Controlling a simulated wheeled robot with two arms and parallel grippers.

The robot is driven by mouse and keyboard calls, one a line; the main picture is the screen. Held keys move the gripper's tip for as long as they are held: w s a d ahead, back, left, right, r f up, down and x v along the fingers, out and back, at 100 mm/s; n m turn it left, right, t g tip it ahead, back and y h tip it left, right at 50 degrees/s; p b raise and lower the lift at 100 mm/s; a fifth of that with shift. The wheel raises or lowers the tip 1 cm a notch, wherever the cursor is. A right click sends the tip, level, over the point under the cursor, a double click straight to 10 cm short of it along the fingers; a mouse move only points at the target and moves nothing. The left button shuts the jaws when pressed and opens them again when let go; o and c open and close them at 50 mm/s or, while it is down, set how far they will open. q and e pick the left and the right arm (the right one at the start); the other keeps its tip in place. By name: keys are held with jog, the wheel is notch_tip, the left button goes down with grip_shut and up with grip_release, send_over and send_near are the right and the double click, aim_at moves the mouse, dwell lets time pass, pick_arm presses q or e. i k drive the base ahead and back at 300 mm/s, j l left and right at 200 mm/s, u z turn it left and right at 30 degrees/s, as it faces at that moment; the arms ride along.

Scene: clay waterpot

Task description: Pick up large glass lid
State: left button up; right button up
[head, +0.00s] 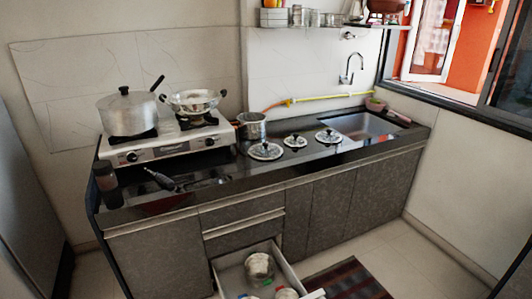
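Three round glass lids with dark knobs lie on the black countertop between the stove and the sink. The left one (265,151) looks the largest and is nearest the front edge. A smaller lid (295,141) lies to its right, and another lid (328,137) lies further right, near the sink. They lie apart from each other. Neither of my grippers shows in the head view.
The stove (165,147) holds a lidded pot (127,115) and a metal pan (193,103). A steel pot (252,127) stands behind the left lid. A drawer (232,278) with items in it is open below the counter. A dark rug (345,279) lies on the floor.

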aim_at(265, 151)
jog(key=k+u, duration=0.35)
jog(key=k+j+u, duration=0.15)
jog(key=k+u, duration=0.25)
jog(key=i+l+u, duration=0.2)
jog(key=u, duration=0.15)
jog(key=i+l+u, duration=0.1)
jog(key=l+u, duration=0.25)
jog(key=i+l+u, duration=0.1)
jog(key=l+u, duration=0.25)
jog(key=l, duration=0.15)
jog(key=l+u, duration=0.35)
jog(key=l, duration=4.45)
